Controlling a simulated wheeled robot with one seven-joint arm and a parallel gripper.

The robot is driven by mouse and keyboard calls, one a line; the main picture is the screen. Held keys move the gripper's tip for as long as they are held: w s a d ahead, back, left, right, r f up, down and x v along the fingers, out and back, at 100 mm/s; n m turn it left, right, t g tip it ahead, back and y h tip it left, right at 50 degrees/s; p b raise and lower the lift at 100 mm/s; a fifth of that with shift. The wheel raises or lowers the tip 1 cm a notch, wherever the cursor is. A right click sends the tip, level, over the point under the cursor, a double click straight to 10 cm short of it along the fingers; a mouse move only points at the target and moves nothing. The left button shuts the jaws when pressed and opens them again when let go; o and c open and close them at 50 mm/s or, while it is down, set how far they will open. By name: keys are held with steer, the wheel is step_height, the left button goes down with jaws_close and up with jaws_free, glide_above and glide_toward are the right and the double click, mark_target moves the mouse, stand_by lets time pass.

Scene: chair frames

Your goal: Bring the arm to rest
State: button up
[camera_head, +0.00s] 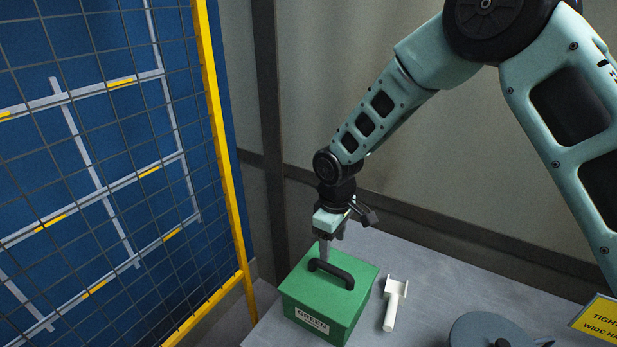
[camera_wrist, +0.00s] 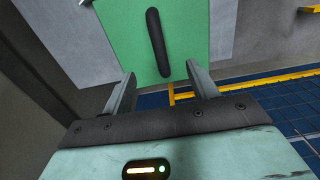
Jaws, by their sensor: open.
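My gripper (camera_wrist: 158,88) is open, with its two fingers spread apart and nothing between them in the wrist view. In the head view my gripper (camera_head: 326,250) points down just above the green box (camera_head: 318,312), close to the box's black handle (camera_head: 331,273). In the wrist view the handle (camera_wrist: 157,42) lies on the green lid (camera_wrist: 125,45) beyond the fingertips. I cannot tell whether a finger touches the handle. My arm reaches down from the upper right of the head view.
A white tool (camera_head: 392,305) lies right of the box on the grey table (camera_head: 430,277). A grey round lidded thing (camera_head: 480,332) and a yellow sign (camera_head: 602,318) are at the lower right. A yellow-framed mesh fence (camera_head: 222,140) stands left. A wall is behind the table.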

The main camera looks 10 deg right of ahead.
steer(key=s+a+r+m+b, duration=0.1)
steer(key=s+r+b, duration=0.1)
steer(key=s+b, duration=0.45)
steer(key=s+a+r+b, duration=0.1)
steer(key=s+r+b, duration=0.15)
steer(key=s, duration=0.75)
steer(key=s+d+f+b, duration=0.1)
steer(key=s+d+b, duration=0.1)
steer(key=s, duration=0.4)
steer(key=s+d+f+m+b, duration=0.1)
steer(key=s+d+b, duration=0.1)
steer(key=s, duration=0.5)
steer(key=shift+d+f+m+y+b, duration=0.2)
steer(key=shift+m+y+b, duration=0.1)
steer(key=shift+b, duration=0.55)
